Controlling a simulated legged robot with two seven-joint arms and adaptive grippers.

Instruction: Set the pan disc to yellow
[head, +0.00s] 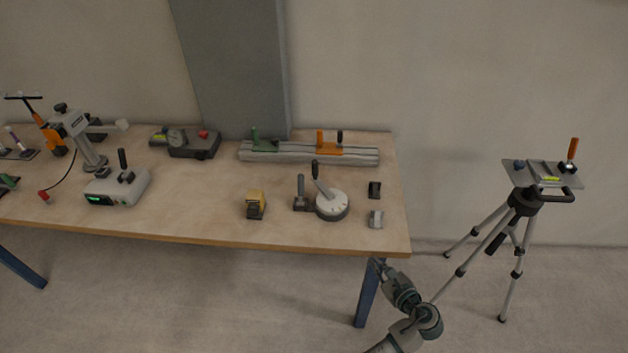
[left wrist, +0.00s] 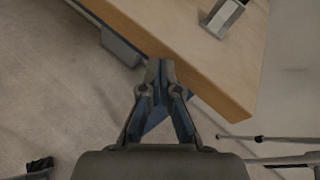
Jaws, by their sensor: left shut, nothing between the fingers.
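A round grey-white disc (head: 332,205) with dark marks on its face and a dark upright lever stands near the table's right end. No yellow shows on it, and I cannot tell for sure that it is the pan disc. A tripod (head: 525,200) at the right carries a plate (head: 543,174) with a yellow strip, a dark knob and an orange handle. My left gripper (head: 378,265) is shut and empty at the table's front right corner, below and apart from the disc. In the left wrist view its fingertips (left wrist: 160,72) meet beside the table edge. My right gripper is not in view.
The wooden table (head: 200,225) has a grey block (head: 376,219) near its right corner, also in the left wrist view (left wrist: 222,18). A yellow block (head: 255,204), a rail (head: 300,155) and a grey box (head: 118,188) stand on it. Floor separates table and tripod.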

